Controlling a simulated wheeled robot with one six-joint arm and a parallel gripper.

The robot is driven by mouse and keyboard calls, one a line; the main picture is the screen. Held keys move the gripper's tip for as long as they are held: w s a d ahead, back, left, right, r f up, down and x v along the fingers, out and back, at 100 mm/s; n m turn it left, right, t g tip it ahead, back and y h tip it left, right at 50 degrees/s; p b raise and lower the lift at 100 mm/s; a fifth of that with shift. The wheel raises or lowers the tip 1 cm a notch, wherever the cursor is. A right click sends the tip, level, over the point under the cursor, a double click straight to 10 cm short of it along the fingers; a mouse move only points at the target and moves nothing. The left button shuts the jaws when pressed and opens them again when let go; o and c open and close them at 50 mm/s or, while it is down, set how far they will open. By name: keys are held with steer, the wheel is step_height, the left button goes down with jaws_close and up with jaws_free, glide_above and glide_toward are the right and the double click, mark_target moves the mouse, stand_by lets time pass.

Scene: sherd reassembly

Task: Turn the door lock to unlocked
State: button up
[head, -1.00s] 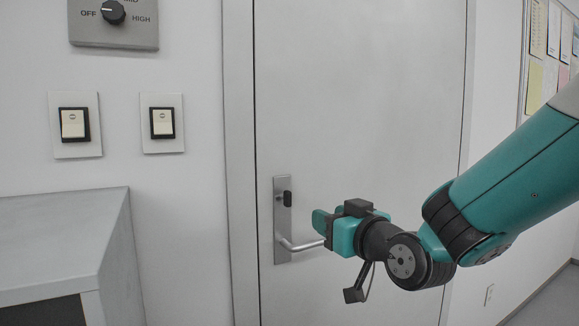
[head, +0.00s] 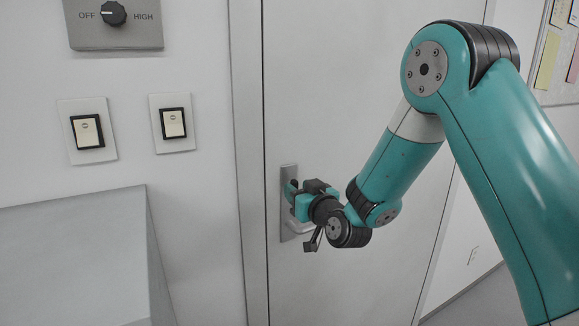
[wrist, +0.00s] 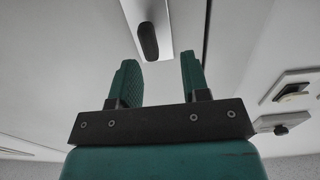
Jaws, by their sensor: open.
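The door lock's dark oval thumb-turn (wrist: 148,42) shows in the wrist view on a pale metal plate (wrist: 166,18), its long side roughly along the plate. My gripper (wrist: 159,58) is open and empty. Its two teal fingers point at the plate, and the thumb-turn appears between their tips in the picture, nearer the left finger. I see no contact. In the head view my gripper (head: 291,189) is in front of the upper part of the plate (head: 287,226) and hides the thumb-turn. The lock's state cannot be read.
The grey door (head: 335,100) is closed in its frame (head: 250,150). Left are two light switches (head: 87,131) (head: 173,123), a dial panel (head: 113,13) and a grey cabinet (head: 75,250).

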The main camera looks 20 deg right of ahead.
mark_target(295, 184)
steer(key=w, duration=0.1)
steer(key=w+a+p, duration=0.1)
steer(key=w, duration=0.1)
steer(key=shift+r, duration=0.15)
steer(key=shift+w+d, duration=0.15)
steer(key=shift+w, duration=0.55)
steer(key=shift+c, duration=0.2)
steer(key=shift+d, duration=0.15)
steer(key=c, duration=0.7)
steer(key=shift+s, duration=0.1)
jaws_close()
